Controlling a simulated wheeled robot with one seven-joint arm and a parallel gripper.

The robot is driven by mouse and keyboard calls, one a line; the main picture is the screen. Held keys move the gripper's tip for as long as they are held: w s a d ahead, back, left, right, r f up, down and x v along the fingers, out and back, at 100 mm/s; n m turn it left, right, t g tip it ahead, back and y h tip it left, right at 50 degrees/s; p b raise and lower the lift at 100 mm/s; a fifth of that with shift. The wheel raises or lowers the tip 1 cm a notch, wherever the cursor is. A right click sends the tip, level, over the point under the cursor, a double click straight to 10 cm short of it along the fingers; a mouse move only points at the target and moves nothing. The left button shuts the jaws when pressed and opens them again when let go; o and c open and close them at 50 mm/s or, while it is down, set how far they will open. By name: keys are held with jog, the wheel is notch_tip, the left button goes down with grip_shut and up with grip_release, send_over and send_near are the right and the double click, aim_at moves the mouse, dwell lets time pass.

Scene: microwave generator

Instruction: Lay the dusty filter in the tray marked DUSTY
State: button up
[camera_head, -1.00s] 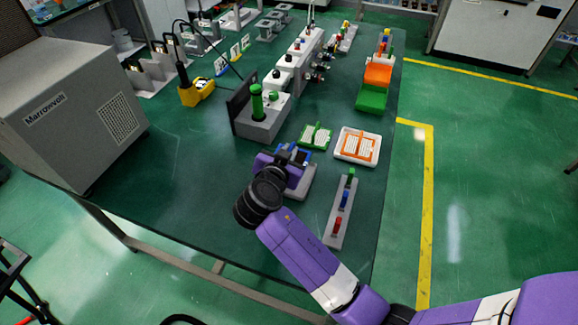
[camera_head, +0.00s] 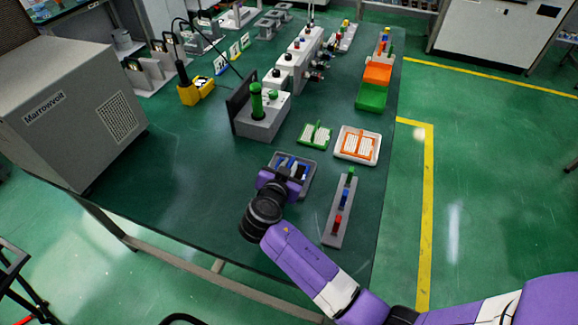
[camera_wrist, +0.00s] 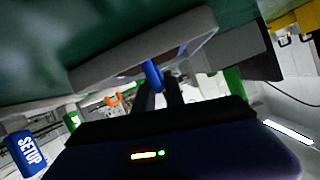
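My gripper (camera_head: 291,174) is low over a grey tray (camera_head: 313,168) on the green bench. A blue handle (camera_wrist: 153,76) stands at its fingertips in the wrist view; whether the fingers press on it is unclear. Blue and pale parts show in the tray beyond the gripper, partly hidden by it. A filter with an orange frame (camera_head: 358,144) lies in a white tray (camera_head: 343,154) to the right. A filter with a green frame (camera_head: 315,135) lies behind the grey tray. No DUSTY mark is readable, and I cannot tell which filter is dusty.
A grey strip with red, blue and green pieces (camera_head: 340,212) lies right of my gripper. A grey block with a green handle (camera_head: 258,118) stands behind. A large grey Marrowvolt box (camera_head: 70,110) fills the left. The bench between that box and my arm is clear.

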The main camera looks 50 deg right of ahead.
jog(key=shift+o, duration=1.3)
jog(key=shift+r, duration=0.1)
jog(key=shift+a+r, duration=0.1)
jog(key=shift+a, duration=0.05)
jog(key=b+v, duration=0.1)
jog(key=v, duration=1)
jog(key=shift+s+a+r, duration=0.15)
jog(key=shift+a+r, duration=0.05)
jog(key=shift+a, duration=0.05)
